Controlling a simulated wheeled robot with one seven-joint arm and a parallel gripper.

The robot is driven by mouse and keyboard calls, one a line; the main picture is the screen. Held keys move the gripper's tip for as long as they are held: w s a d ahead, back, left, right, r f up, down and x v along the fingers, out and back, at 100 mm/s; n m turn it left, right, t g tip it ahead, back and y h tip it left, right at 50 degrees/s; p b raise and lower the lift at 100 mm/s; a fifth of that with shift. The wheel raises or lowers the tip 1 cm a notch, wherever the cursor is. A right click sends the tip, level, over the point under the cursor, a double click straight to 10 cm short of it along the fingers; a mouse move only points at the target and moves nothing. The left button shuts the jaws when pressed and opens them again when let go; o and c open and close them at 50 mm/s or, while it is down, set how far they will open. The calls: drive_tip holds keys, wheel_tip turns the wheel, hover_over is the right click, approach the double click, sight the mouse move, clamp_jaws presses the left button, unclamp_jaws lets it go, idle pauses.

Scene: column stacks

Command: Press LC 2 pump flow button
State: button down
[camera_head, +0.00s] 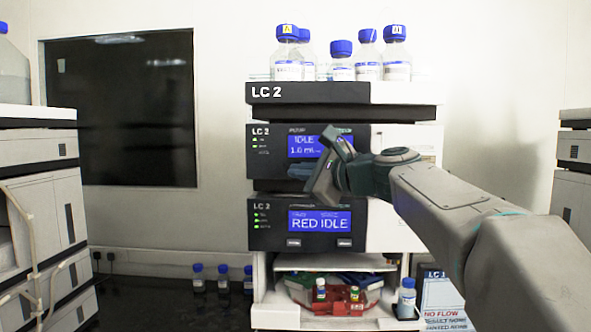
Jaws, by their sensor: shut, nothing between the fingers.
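The LC 2 stack (404,138) stands in the centre. Its upper module (265,165) has a blue display (304,146) reading IDLE and 1.0 mL, partly covered by my gripper. Most of the strip under this display, where buttons could be, is hidden behind my gripper; a small dark piece (299,172) shows at its left. My gripper (322,182) is shut and empty in front of the upper module's lower edge. Whether it touches the panel cannot be told. The lower module (262,224) has a display (320,221) reading RED IDLE and two buttons (293,243) beneath.
Blue-capped bottles (341,62) stand on the stack. Below are a tray with coloured vials (338,298) and a small bottle (406,298). Other instrument stacks stand left (40,160) and right (575,150).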

drive_tip(key=shift+w, duration=0.4)
idle(0.7)
drive_tip(key=shift+s, duration=0.8)
drive_tip(key=s+b, duration=0.1)
drive_tip(key=s, duration=0.4)
drive_tip(key=shift+a, duration=0.1)
idle(0.3)
idle(0.5)
